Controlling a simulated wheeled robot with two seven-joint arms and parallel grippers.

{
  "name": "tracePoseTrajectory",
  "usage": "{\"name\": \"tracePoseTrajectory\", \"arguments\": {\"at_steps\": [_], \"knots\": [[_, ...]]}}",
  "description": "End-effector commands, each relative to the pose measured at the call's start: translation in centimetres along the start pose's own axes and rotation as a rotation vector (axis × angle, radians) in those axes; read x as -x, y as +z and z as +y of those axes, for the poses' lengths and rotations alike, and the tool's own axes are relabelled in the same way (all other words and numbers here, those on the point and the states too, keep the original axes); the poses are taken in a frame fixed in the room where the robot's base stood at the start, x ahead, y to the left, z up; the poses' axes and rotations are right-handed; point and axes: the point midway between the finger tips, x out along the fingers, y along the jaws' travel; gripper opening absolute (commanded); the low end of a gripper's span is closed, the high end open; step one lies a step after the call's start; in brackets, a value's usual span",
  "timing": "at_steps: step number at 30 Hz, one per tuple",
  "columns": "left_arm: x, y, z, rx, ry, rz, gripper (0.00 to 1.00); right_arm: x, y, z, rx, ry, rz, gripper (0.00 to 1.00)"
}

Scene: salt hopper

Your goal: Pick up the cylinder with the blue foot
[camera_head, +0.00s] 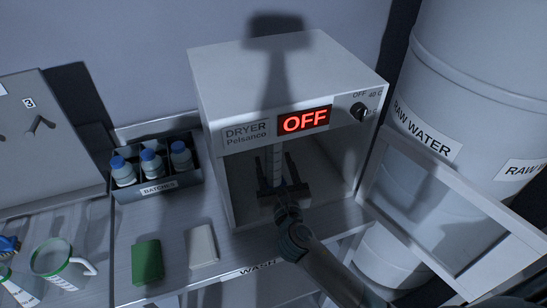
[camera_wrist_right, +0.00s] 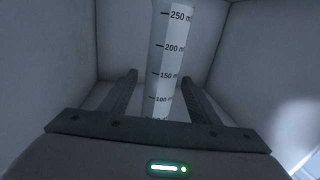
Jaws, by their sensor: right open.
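A clear graduated cylinder (camera_head: 274,164) stands upright inside the open dryer. In the right wrist view the cylinder (camera_wrist_right: 172,60) shows its scale marks, up to 250. Its foot is hidden behind my gripper, so I cannot see the foot's colour. My right gripper (camera_head: 275,172) reaches into the dryer from the front. It is open, with one finger to each side of the cylinder in both views. Whether either finger touches it, I cannot tell. My left gripper is not in view.
The dryer (camera_head: 225,95) reads OFF; its glazed door (camera_head: 520,225) stands open to the right, before the raw water drum (camera_head: 470,90). A crate (camera_head: 188,187) of blue-capped bottles, a green block (camera_head: 147,262) and a white block (camera_head: 202,246) are left. A green-rimmed jug (camera_head: 50,262) stands farther left.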

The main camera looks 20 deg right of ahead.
Motion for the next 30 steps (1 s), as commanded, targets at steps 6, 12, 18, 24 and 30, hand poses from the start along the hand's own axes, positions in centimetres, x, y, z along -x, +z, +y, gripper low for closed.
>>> {"name": "tracePoseTrajectory", "arguments": {"at_steps": [6,12,18,24,30], "knots": [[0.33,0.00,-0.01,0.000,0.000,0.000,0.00,-1.12,-0.09,-0.05,-0.001,-0.001,0.001,0.56],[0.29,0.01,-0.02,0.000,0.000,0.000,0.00,-1.10,-0.09,-0.04,0.000,0.000,0.001,0.56],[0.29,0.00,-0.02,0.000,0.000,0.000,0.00,-1.09,-0.08,-0.03,0.000,0.000,0.001,0.56],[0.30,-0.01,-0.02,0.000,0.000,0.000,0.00,-1.08,-0.08,-0.04,0.000,0.000,0.001,0.11],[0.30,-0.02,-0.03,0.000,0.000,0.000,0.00,-1.08,-0.05,-0.03,0.000,0.000,0.000,0.11]]}}
